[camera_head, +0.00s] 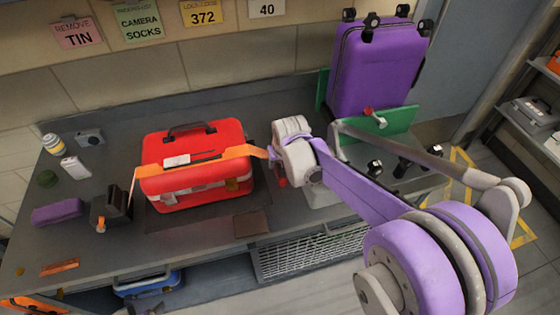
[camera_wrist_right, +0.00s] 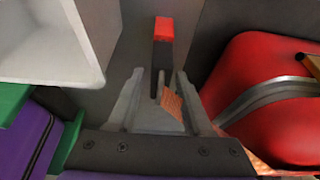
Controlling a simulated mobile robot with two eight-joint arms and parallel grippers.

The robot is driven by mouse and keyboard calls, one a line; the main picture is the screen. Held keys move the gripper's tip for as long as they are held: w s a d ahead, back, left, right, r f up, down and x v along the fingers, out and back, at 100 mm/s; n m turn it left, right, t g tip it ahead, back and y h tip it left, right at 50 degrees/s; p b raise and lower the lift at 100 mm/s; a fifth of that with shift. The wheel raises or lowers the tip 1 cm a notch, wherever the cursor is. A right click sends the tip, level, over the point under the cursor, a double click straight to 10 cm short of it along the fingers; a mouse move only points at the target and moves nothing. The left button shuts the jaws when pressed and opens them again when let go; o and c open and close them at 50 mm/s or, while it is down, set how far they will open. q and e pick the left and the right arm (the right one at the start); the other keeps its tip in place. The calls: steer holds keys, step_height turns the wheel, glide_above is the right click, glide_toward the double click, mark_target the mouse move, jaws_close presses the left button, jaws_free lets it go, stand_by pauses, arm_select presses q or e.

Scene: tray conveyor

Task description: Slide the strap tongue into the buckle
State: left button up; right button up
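The orange strap (camera_head: 200,162) runs from a black box-like holder (camera_head: 112,208) on the left over the red case (camera_head: 222,187) to my right gripper (camera_head: 277,158). In the right wrist view, the strap (camera_wrist_right: 173,105) comes out between the fingers of that gripper (camera_wrist_right: 160,85). They are closed on the strap's end, where a small grey tongue (camera_wrist_right: 154,88) shows in part. A dark upright buckle with a red top (camera_wrist_right: 163,32) stands just beyond the fingertips; its red part (camera_head: 280,181) shows beside the case. Whether tongue and buckle touch is unclear. My left gripper is out of view.
A purple suitcase (camera_head: 375,70) stands with green plates (camera_head: 385,122) at the right. A purple pouch (camera_head: 57,212), white bottle (camera_head: 75,167) and camera (camera_head: 89,137) lie at the table's left.

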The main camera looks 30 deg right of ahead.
steer(key=shift+o, duration=0.5)
steer(key=p+v, duration=0.1)
steer(key=v, duration=1)
steer(key=s+a+f+n, duration=0.1)
steer(key=s+a+f, duration=0.1)
steer(key=s, duration=0.3)
steer(key=s+a+f+n+p, duration=0.1)
steer(key=s+a+f, duration=0.1)
steer(key=s+a, duration=0.2)
steer(key=s+a+f+t+y+p, duration=0.1)
steer(key=s+a, duration=0.2)
steer(key=s, duration=0.5)
steer(key=shift+f+n, duration=0.4)
steer(key=shift+a, duration=0.1)
